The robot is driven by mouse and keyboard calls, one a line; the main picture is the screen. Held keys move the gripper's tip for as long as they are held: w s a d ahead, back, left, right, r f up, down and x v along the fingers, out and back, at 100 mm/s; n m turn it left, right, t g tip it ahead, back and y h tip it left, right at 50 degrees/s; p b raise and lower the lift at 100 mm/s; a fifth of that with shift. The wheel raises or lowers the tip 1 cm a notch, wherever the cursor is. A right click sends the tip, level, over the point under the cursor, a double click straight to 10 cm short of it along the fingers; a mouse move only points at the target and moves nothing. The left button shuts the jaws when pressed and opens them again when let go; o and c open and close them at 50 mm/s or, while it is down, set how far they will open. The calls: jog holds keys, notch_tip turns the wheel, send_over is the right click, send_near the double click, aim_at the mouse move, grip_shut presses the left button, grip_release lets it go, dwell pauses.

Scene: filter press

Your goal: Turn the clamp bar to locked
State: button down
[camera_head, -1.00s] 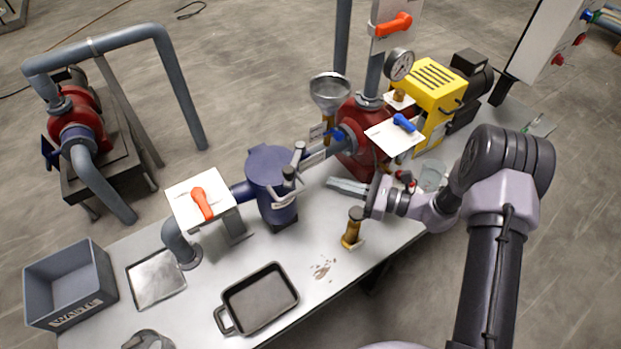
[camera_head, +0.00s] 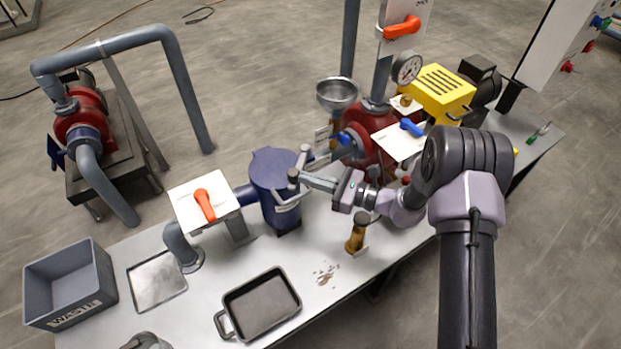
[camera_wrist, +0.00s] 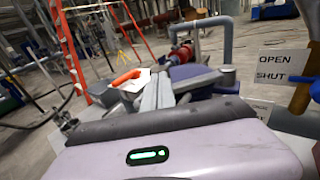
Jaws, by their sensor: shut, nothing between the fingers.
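The dark blue filter housing (camera_head: 268,172) stands on the bench with its lid on top. The clamp bar (camera_head: 287,199) is at its right side, with a dark knob (camera_head: 293,175) standing up. My gripper (camera_head: 304,180) is shut and empty, its fingertips right beside this knob; I cannot tell whether they touch. In the wrist view my closed fingers (camera_wrist: 157,90) point toward the blue housing (camera_wrist: 190,72); a grey knobbed bar (camera_wrist: 205,82) shows just right of them. My fingers partly hide the area around the bar. I cannot read its lock position.
An orange-handled valve panel (camera_head: 187,211) stands left of the housing. A funnel (camera_head: 338,94), red pump (camera_head: 366,150) and blue-handled panel (camera_head: 395,141) are behind my wrist. A black pan (camera_head: 238,312) and grey waste box (camera_head: 42,283) are at left.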

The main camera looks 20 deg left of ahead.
jog(key=shift+s+a, duration=0.3)
jog(key=shift+a, duration=0.45)
jog(key=a, duration=0.2)
jog(key=a+b, duration=0.1)
jog(key=a, duration=0.2)
jog(key=shift+s+a+b, duration=0.25)
jog(key=shift+a+b, duration=0.1)
jog(key=shift+w+a+b, duration=0.25)
jog(key=shift+a, duration=0.65)
jog(key=shift+w+a+b, duration=0.2)
jog(key=shift+w+a, duration=0.05)
jog(key=shift+a, duration=0.6)
